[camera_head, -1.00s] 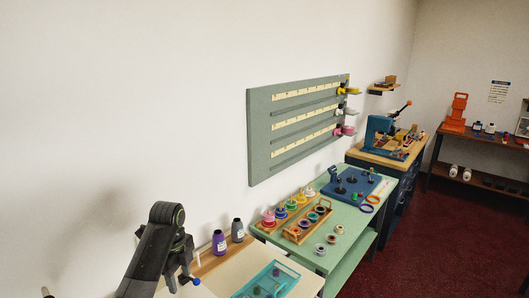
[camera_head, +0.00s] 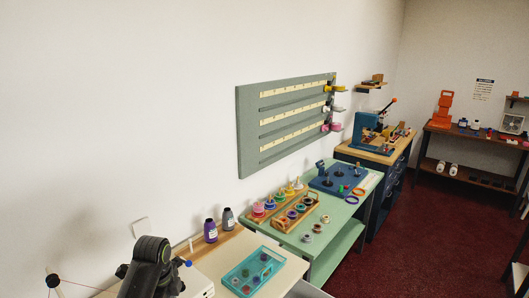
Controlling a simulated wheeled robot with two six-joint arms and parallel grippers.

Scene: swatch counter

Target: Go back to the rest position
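A dark grey jointed part of my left arm (camera_head: 151,267) stands at the bottom left, in front of the near end of the counter. No gripper fingers can be made out on it. My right arm and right gripper are out of view. The pale counter (camera_head: 238,243) beside the arm carries a teal tray (camera_head: 254,272) with several small round items in it. A purple bottle (camera_head: 210,232) and a grey bottle (camera_head: 229,219) stand at its back edge.
A green table (camera_head: 337,218) follows, with wooden racks of coloured spools (camera_head: 297,215) and a blue plate (camera_head: 340,179). A grey-green wall board (camera_head: 285,120) hangs above. A dark workbench (camera_head: 372,179) stands farther back. The dark red floor (camera_head: 430,235) on the right is clear.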

